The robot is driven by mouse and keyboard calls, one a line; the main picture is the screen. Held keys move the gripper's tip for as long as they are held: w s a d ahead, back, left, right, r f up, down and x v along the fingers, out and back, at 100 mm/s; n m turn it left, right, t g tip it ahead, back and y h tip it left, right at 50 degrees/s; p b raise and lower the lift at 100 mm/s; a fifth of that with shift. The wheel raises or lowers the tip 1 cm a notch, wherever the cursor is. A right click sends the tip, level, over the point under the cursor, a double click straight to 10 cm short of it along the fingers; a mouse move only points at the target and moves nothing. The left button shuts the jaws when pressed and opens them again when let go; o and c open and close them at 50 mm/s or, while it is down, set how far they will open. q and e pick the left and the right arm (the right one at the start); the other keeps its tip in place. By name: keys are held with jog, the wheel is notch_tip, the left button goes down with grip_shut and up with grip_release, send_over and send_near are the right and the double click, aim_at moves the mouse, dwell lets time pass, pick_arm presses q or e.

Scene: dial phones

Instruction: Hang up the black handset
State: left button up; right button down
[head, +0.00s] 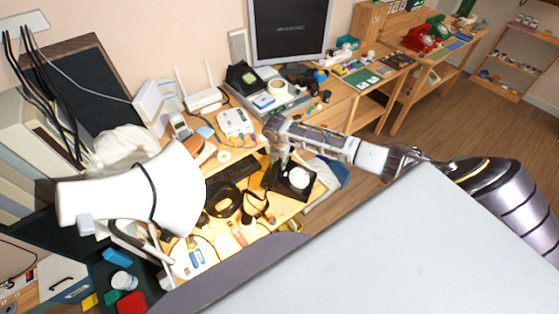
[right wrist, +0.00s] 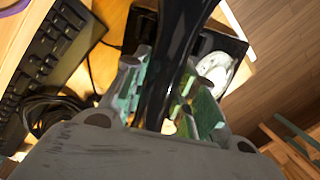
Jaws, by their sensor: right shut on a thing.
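The black handset (right wrist: 182,45) is between the fingers of my right gripper (right wrist: 160,95) in the right wrist view, and the gripper is shut on it. The black phone base (head: 291,180), with a white dial, stands on the lit wooden desk; it also shows behind the handset in the right wrist view (right wrist: 228,42). In the head view my right gripper (head: 279,158) is just above the back left of the base. The handset is mostly hidden by the gripper there. I cannot tell whether it touches the cradle. My left gripper is not in view.
A black keyboard (head: 232,174) and coiled black cable (head: 222,200) lie left of the phone base. A large white lamp-like object (head: 145,190) is at the left. A monitor (head: 289,32) stands behind. A red phone (head: 424,40) is on a far table.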

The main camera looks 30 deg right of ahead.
jog(key=shift+f+b, duration=0.3)
jog(key=shift+f, duration=0.6)
dwell(0.4)
jog(key=c, duration=1.1)
grip_release()
jog(key=shift+o, duration=0.2)
jog(key=shift+r, duration=0.15)
jog(key=r, duration=0.3)
jog(key=a+r, duration=0.1)
jog(key=r, duration=0.5)
jog(key=shift+s+a+r, duration=0.15)
jog(key=shift+s+r, duration=0.2)
jog(key=shift+s, duration=0.05)
jog(key=shift+s+a+r, duration=0.1)
jog(key=shift+s+r, duration=0.05)
jog(key=shift+r, duration=0.8)
